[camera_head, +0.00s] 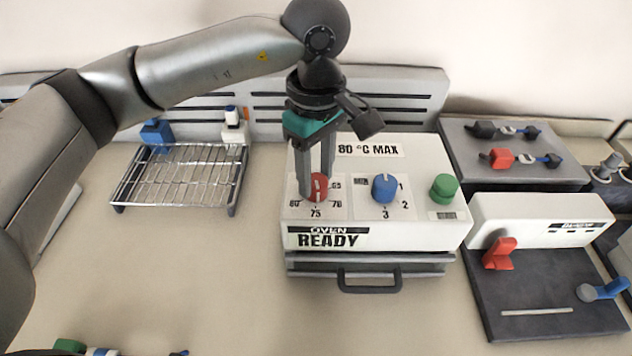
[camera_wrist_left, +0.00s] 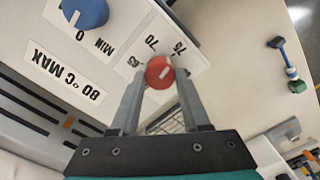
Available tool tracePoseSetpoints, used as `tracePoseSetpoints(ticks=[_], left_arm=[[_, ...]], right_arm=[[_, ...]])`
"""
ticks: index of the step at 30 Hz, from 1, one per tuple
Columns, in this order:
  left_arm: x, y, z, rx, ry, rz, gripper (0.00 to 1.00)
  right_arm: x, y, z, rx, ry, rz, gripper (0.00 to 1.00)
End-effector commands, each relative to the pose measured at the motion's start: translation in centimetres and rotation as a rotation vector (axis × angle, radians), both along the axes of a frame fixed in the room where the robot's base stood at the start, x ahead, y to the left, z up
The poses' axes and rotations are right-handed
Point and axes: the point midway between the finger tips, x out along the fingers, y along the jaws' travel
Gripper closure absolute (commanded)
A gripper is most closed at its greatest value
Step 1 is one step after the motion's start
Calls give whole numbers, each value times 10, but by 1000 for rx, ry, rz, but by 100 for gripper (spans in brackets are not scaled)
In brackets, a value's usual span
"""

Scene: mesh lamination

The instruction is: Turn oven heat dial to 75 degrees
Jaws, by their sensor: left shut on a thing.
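The white oven (camera_head: 430,228) stands right of centre, with a "READY" label on its front. Its red heat dial (camera_head: 319,187) sits on the left of the top panel, with 65, 70, 75 and 80 printed around it. My left gripper (camera_head: 315,188) reaches down from above and is shut on this dial. The dial also shows in the left wrist view (camera_wrist_left: 159,73) between the two fingertips. A white pointer line is visible on it, close to lengthwise in the head view; the exact reading is unclear. My right gripper is not in view.
A blue dial (camera_head: 384,189) and a green button (camera_head: 444,188) lie right of the red dial. A wire rack (camera_head: 180,178) stands to the left. A dark plate with a white unit and red lever (camera_head: 499,254) stands at right. The front-left table is mostly clear.

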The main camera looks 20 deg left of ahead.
Motion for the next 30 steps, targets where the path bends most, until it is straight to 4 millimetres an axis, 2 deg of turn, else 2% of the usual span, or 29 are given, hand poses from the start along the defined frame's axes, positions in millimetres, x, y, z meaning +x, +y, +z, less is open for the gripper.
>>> tracePoseSetpoints(ticks=[1, 9, 27, 28, 30], left_arm=[[1, -1, -1, -2, -5, -31, 100], [1, -1, 1, -3, -4, -146, 100], [1, -1, 2, -4, -3, -184, 100], [1, -1, 2, -4, -3, -184, 52], [0, -1, 2, -2, -2, -183, 44]], right_arm=[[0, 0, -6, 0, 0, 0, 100], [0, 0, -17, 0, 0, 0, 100], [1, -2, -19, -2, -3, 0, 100], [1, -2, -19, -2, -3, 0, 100], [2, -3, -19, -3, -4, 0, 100]])
